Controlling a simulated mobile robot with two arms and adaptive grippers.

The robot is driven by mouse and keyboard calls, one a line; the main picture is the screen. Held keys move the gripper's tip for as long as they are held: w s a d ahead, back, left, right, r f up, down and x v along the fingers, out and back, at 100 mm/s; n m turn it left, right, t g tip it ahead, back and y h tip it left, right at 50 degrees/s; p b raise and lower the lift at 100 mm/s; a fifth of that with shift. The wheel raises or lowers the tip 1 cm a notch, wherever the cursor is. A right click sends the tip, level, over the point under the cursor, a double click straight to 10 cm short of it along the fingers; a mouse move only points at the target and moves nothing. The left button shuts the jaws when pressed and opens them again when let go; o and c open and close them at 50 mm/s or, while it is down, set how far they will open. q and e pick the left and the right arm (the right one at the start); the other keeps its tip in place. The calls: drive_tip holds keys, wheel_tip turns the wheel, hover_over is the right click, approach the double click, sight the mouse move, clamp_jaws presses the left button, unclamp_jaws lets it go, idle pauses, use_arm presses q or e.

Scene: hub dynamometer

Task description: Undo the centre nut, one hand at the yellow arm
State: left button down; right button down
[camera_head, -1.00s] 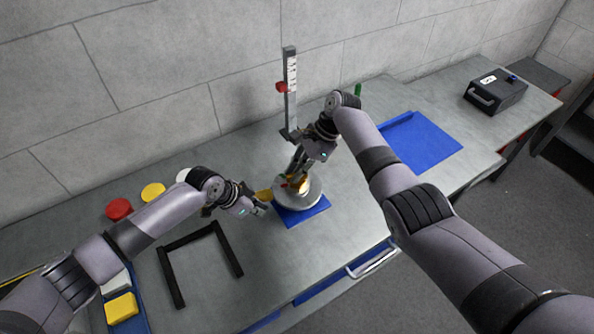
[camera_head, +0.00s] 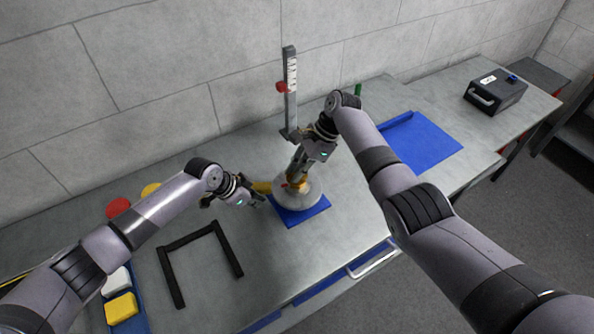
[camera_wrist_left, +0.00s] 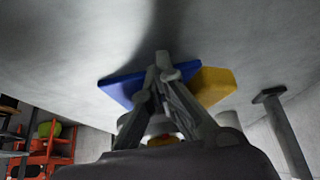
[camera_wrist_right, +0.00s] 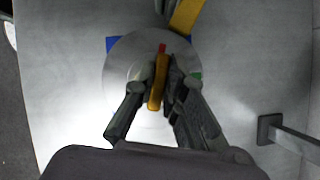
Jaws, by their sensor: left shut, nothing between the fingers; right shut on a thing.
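The round grey hub disc (camera_head: 298,199) sits on a blue mat (camera_head: 309,215). The yellow arm (camera_head: 261,187) sticks out from it to the left; it also shows in the right wrist view (camera_wrist_right: 187,14) and the left wrist view (camera_wrist_left: 213,84). My right gripper (camera_wrist_right: 160,72) comes down over the disc's middle, shut on the orange-yellow centre nut (camera_wrist_right: 155,92). A small red mark (camera_wrist_right: 162,48) shows beside the nut. My left gripper (camera_head: 262,202) is shut and empty, its fingertips close beside the yellow arm; I cannot tell whether they touch it.
A grey upright scale with a red slider (camera_head: 290,90) stands behind the disc. A black U-shaped frame (camera_head: 172,246) lies on the bench at the left. Red (camera_head: 118,208) and yellow buttons lie behind my left arm. A blue mat (camera_head: 425,142) lies at right.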

sight(253, 188)
use_arm(q)
drive_tip(key=shift+w, duration=0.35)
use_arm(e)
drive_tip(key=shift+s+d+f, duration=0.1)
drive_tip(key=shift+s+f, duration=0.15)
drive_tip(key=shift+f, duration=0.1)
use_arm(q)
drive_tip(key=shift+w, duration=0.1)
drive_tip(key=shift+w+d, duration=0.1)
drive_tip(key=shift+w, duration=1.3)
drive_tip(key=shift+s+r, duration=0.1)
use_arm(e)
drive_tip(key=c, duration=1.7)
unclamp_jaws()
drive_tip(key=shift+s, duration=0.1)
drive_tip(key=o, duration=0.6)
drive_tip(key=shift+w+r, duration=0.1)
drive_tip(key=shift+w, duration=0.2)
drive_tip(key=shift+r, duration=0.2)
